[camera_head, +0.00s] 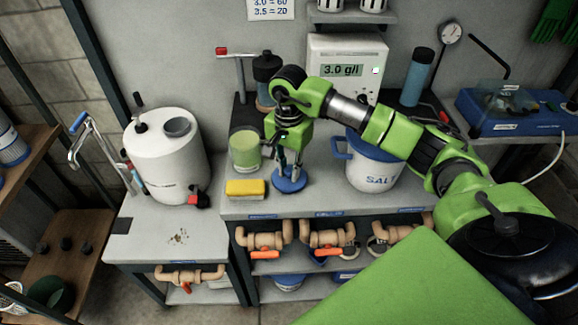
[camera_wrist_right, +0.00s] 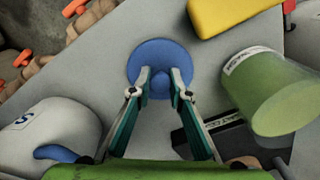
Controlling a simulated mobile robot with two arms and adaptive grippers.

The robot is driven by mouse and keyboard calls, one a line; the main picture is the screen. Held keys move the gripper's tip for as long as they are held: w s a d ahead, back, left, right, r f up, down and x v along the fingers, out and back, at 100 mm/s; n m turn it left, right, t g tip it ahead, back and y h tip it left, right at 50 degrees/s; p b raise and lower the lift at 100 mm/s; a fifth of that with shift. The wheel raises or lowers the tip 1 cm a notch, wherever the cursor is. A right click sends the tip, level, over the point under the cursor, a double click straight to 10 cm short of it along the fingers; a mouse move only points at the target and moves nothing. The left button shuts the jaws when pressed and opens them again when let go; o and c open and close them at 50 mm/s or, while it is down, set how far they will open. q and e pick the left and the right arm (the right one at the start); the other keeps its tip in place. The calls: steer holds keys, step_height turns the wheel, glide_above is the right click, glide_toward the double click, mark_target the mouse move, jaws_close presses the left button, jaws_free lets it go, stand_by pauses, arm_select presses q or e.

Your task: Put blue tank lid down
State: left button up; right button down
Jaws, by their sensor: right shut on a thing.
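The blue tank lid (camera_head: 289,183) is a round blue disc with a small knob. It is at the front part of the grey bench, to the right of the yellow sponge. My right gripper (camera_head: 289,168) points down over it and is shut on its knob. In the right wrist view the lid (camera_wrist_right: 148,53) lies flat between the fingertips (camera_wrist_right: 164,82), close to the bench surface. I cannot tell whether its underside touches the bench. The white tank (camera_head: 165,155) stands at the left on a lower bench. My left gripper is not in view.
A yellow sponge (camera_head: 246,189) and a green cup (camera_head: 245,151) are left of the lid. A white salt bucket (camera_head: 372,170) with a blue rim stands to the right. Pipes with orange valves (camera_head: 264,254) run below the bench edge.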

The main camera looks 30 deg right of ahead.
steer(key=shift+f, duration=0.2)
steer(key=shift+f, duration=0.25)
steer(key=c, duration=1.9)
jaws_free()
steer(key=shift+r, duration=0.1)
